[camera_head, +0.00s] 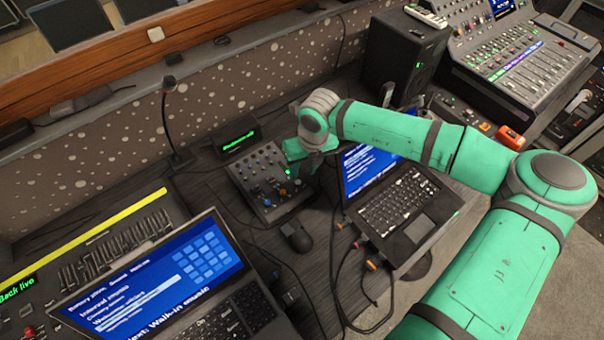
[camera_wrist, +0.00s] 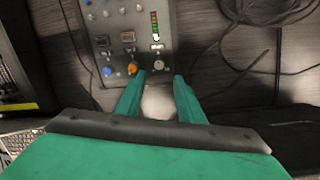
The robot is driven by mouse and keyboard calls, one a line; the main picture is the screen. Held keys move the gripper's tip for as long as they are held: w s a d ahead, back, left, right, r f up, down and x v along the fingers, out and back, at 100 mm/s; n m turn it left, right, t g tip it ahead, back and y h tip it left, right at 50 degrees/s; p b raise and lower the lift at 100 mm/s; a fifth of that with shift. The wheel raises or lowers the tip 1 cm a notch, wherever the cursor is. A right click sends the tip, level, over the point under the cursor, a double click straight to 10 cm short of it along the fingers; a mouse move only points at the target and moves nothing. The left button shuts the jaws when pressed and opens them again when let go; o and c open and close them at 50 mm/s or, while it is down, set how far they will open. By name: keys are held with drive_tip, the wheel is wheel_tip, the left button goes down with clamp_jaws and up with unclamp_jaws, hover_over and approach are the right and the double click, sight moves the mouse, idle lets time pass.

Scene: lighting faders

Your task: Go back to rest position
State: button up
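My gripper (camera_head: 292,158) hangs over the right part of a small grey mixer (camera_head: 262,205) with several coloured knobs. My green arm reaches in from the lower right of the head view, over the open right laptop (camera_head: 405,203). In the wrist view my gripper (camera_wrist: 159,80) has its two green fingers apart, with nothing held between them. A small light knob (camera_wrist: 159,65) of the mixer (camera_wrist: 102,40) shows just past the gap between the fingertips. I cannot tell whether the fingers touch the mixer.
A black mouse (camera_head: 296,236) and cables lie in front of the mixer. A gooseneck microphone (camera_head: 170,100) and a small green-lit display (camera_head: 238,142) stand behind it. Another laptop (camera_head: 165,275) is at the lower left, a speaker (camera_head: 405,55) and a large console (camera_head: 520,60) at upper right.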

drive_tip(key=shift+s+r, duration=0.1)
drive_tip(key=shift+r, duration=0.35)
drive_tip(key=shift+a, duration=0.15)
